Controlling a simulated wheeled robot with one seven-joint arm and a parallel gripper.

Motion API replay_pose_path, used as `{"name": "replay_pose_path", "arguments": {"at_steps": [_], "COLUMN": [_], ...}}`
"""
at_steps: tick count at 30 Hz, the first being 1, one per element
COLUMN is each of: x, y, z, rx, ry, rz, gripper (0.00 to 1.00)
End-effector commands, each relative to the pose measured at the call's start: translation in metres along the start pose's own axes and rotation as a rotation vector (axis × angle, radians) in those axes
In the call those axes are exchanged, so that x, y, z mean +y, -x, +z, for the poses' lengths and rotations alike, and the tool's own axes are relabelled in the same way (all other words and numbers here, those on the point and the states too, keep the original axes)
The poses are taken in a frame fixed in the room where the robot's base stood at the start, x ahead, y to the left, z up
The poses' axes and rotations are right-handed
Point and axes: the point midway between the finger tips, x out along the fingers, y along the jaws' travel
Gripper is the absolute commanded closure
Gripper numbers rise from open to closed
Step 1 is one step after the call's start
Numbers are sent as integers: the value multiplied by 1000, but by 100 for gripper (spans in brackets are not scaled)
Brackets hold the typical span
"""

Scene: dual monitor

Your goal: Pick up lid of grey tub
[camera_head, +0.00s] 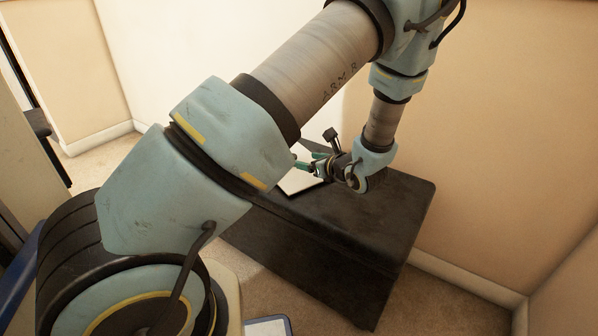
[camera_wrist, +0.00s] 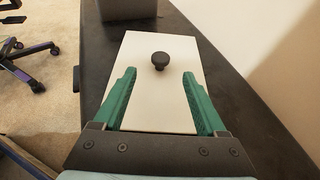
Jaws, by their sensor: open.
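The lid (camera_wrist: 157,100) is a flat, pale rectangular panel with a round black knob (camera_wrist: 160,60) standing on it. It lies on the dark table, and the tub below it cannot be made out. My gripper (camera_wrist: 160,75) is open, its two green fingers spread on either side of the knob's line, with the knob just ahead of the fingertips. Nothing is between the fingers. In the head view my gripper (camera_head: 304,161) is over the table, and part of the pale lid (camera_head: 298,182) shows beside it; my arm hides the rest.
The dark table (camera_head: 385,220) stands near the walls, its right part bare. A dark grey box (camera_wrist: 128,8) stands beyond the lid. A chair base with purple legs (camera_wrist: 32,65) is on the carpet at the left. A wall (camera_wrist: 285,60) is close on the right.

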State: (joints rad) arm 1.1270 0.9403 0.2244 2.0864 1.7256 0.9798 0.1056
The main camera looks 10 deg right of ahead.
Motion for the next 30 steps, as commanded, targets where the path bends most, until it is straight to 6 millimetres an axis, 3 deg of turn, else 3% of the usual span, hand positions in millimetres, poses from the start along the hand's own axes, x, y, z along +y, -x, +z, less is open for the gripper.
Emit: {"name": "replay_pose_path", "arguments": {"at_steps": [3,11,21,28,30], "x": [0,0,-2,-3,-3], "y": [-18,-33,-78,-79,-79], "z": [-1,-1,-2,-1,-1], "rx": [2,2,3,3,3], "ry": [2,3,4,3,3], "rz": [2,2,3,1,1], "gripper": [26,26,26,26,34]}}
